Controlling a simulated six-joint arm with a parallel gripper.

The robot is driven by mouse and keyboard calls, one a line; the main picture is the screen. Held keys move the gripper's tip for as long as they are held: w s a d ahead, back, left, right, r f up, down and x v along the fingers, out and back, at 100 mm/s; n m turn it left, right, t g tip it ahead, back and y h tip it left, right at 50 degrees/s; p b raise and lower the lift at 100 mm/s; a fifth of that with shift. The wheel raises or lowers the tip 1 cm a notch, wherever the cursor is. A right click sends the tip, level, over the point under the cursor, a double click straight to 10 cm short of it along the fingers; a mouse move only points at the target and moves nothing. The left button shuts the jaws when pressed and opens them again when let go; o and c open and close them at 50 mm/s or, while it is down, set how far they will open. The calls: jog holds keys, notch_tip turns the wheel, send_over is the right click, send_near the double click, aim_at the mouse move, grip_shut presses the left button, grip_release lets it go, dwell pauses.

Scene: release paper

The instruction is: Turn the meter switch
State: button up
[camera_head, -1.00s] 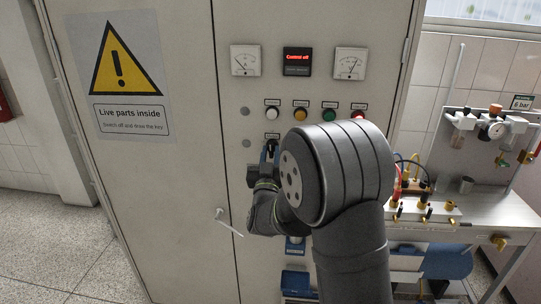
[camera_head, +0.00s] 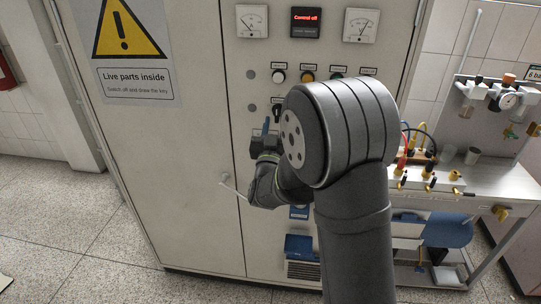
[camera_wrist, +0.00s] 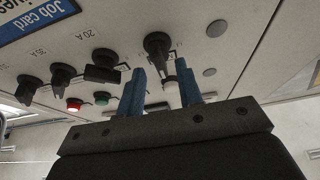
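The black switch knob (camera_head: 276,111) is on the grey cabinet front, below the white lamp and left of my arm. In the wrist view the knob (camera_wrist: 157,44) sits just beyond the fingertips, roughly in line with the gap between them. My gripper (camera_head: 265,128) is close to the cabinet, just below and left of the knob. Its two blue fingers in the wrist view (camera_wrist: 161,70) are apart with nothing held between them. The white lamp shows through the gap. I cannot tell whether a finger touches the knob. The meters (camera_head: 252,20) and (camera_head: 361,25) are above.
A display (camera_head: 305,22) reads "Control off". Several other black knobs (camera_wrist: 102,68) are beside the switch in the wrist view. A door handle (camera_head: 232,185) sticks out below left of my gripper. A workbench (camera_head: 465,181) with fittings stands at right. The floor at left is clear.

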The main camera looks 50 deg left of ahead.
jog(key=v, duration=1.5)
jog(key=shift+w+a, duration=0.15)
jog(key=x, duration=1.7)
jog(key=shift+n, duration=0.4)
jog(key=shift+r, duration=0.1)
